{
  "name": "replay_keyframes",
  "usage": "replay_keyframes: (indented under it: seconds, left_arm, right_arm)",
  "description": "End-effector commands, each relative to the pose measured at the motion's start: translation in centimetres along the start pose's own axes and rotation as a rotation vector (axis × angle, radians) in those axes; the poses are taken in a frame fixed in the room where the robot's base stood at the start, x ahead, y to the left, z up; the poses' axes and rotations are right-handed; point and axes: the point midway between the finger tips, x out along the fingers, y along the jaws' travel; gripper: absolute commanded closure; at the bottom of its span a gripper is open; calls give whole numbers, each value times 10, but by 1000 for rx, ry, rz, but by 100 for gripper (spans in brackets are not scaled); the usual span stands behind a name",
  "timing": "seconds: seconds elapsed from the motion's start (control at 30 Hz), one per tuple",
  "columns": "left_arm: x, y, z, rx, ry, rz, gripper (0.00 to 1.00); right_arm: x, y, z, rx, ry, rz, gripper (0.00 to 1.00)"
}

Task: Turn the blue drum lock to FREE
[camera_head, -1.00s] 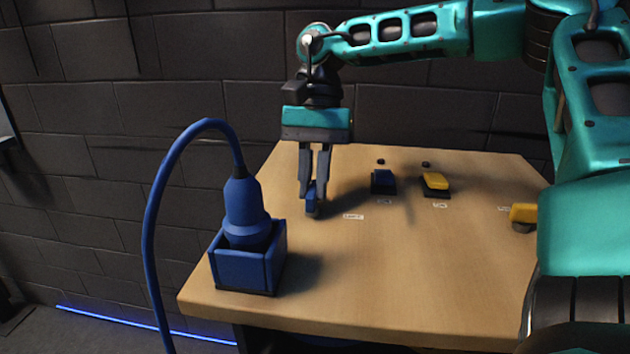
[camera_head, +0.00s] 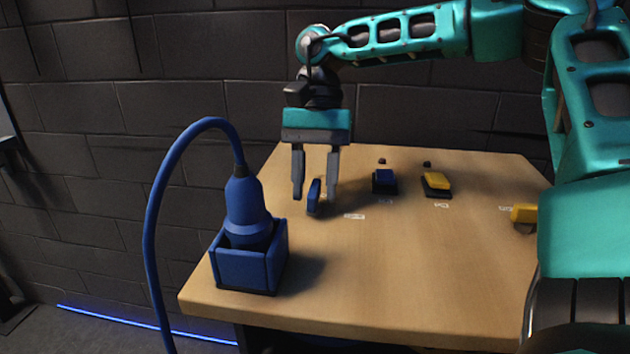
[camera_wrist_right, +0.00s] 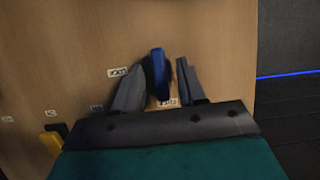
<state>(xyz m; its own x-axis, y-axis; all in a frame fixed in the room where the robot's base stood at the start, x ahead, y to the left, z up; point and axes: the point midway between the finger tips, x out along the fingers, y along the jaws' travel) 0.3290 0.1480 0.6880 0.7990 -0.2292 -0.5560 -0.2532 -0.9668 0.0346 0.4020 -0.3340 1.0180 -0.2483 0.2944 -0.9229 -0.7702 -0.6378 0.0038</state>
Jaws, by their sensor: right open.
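The blue drum lock (camera_head: 314,198) stands near the table's back left, its narrow blue handle upright on edge. My right gripper (camera_head: 315,190) points down over it, open, with one finger on each side of the handle. Gaps show between the fingers and the handle. In the right wrist view the blue handle (camera_wrist_right: 158,72) shows between the spread fingers, nearly in line with them. One small white label (camera_wrist_right: 118,72) lies beside the lock and another (camera_wrist_right: 168,102) lies close to the gripper; I cannot read either surely. My left gripper is out of view.
A blue plug with a cable (camera_head: 247,208) stands in a blue box (camera_head: 250,268) at the table's front left. A blue button (camera_head: 384,180), a yellow switch (camera_head: 436,182) and a yellow knob (camera_head: 523,213) sit to the right. The table (camera_head: 400,285) is clear in front.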

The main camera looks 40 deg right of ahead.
Motion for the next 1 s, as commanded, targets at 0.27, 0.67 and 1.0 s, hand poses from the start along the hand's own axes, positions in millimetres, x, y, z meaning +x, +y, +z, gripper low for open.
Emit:
replay_keyframes:
  seconds: [0.27,0.67,1.0]
  left_arm:
    - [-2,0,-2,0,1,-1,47]
    - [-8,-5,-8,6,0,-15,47]
    - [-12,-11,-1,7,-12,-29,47]
  right_arm:
    - [-16,-1,0,1,4,-6,60]
    - [-101,-1,1,2,4,-3,60]
    - [-129,0,1,0,0,0,60]
